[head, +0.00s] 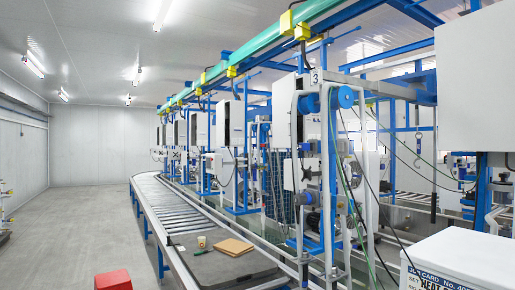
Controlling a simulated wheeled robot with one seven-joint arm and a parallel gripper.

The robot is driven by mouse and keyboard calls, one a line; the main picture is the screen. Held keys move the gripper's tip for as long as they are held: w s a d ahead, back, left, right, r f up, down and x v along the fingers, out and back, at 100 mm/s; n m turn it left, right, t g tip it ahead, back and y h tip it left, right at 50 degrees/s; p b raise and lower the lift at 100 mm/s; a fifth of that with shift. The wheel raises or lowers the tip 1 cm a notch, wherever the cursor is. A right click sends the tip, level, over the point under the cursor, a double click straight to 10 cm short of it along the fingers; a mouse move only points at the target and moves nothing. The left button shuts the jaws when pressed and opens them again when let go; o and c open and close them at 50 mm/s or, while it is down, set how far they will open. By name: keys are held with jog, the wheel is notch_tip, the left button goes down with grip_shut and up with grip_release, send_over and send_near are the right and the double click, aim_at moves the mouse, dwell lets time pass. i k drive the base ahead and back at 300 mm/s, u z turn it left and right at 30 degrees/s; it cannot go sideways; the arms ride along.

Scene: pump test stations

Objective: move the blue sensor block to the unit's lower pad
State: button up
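I cannot make out the blue sensor block for certain in the head view. The nearest test unit (318,150), marked with a 3, stands right of centre in a blue and grey frame. A round blue part (346,97) sits near its top, and hoses and cables hang beside it. I cannot pick out a lower pad on the unit; its lower part is crowded with pipes and frame bars. My gripper is not in view.
A roller conveyor (180,215) runs along the units. A red stool-like object (113,280) and a white box (455,262) stand in front. The left floor is clear.

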aim_at(304, 146)
jog(key=u, duration=0.05)
jog(key=k, duration=0.45)
jog(key=u, duration=1)
jog(key=i, duration=1.65)
jog(key=u, duration=0.5)
